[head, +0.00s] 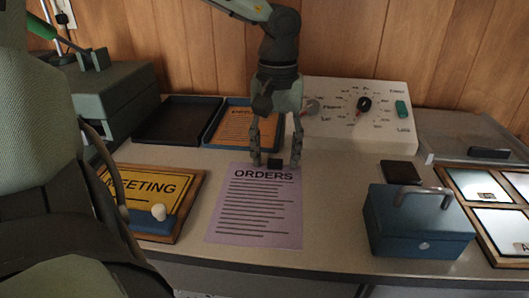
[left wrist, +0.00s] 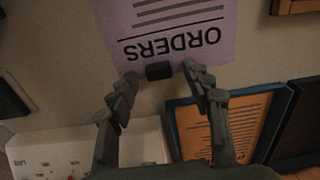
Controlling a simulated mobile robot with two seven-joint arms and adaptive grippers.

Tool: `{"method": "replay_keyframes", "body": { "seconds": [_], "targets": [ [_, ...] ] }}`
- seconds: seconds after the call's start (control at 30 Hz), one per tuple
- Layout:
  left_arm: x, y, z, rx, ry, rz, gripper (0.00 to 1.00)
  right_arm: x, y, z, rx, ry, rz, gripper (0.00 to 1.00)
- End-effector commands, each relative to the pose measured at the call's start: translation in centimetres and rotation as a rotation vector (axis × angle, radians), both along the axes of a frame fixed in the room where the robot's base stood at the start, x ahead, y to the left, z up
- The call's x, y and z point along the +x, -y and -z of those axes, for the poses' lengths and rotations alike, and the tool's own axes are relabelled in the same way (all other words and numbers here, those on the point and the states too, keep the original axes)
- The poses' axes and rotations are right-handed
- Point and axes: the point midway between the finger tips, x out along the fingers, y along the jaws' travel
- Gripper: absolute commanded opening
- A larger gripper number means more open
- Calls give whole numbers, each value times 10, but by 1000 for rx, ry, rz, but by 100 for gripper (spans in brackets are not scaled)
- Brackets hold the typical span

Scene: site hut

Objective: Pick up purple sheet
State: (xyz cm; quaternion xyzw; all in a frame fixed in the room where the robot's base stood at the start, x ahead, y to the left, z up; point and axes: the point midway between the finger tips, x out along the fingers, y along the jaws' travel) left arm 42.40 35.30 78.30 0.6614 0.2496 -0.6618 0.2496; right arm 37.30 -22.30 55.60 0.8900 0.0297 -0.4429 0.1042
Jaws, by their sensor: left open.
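The purple sheet (head: 255,212), headed "ORDERS", lies flat on the light desk near its front edge. My left gripper (head: 275,163) is open and points down over the sheet's far edge. A small black block (head: 274,163) sits at that edge, between the fingertips. In the left wrist view the sheet (left wrist: 178,35) is upside down, and the open fingers (left wrist: 158,76) stand on either side of the black block (left wrist: 159,71). I cannot tell whether the fingertips touch the sheet. My right gripper is not in view.
A yellow "MEETING" board (head: 146,186) lies left of the sheet. A blue cash box (head: 418,228) and a dark pad (head: 400,172) are to the right. Behind are an orange sheet in a blue tray (head: 211,131), a black tray (head: 178,120) and a white dial panel (head: 350,95).

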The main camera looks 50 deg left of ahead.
Motion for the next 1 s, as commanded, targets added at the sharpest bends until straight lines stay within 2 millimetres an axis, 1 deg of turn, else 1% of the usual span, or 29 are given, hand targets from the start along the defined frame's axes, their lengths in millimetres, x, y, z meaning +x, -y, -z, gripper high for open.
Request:
{"method": "replay_keyframes", "body": {
  "seconds": [0.2, 0.23, 0.6, 0.63, 0.87, 1.0],
  "targets": [
    [0, 0, 1, 1, 1, 0, 50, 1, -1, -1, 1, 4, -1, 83],
    [0, 0, 1, 1, 1, 0, 48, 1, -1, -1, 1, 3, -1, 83],
    [0, 0, 1, 1, 1, 1, 2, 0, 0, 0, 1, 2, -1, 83],
    [0, 0, 1, 1, 1, 1, 0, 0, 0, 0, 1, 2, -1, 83],
    [0, 0, 0, 0, 1, 1, 0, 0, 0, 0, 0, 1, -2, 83],
    [1, 0, -6, -1, 3, 0, 0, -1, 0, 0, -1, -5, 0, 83]
  ]
}}
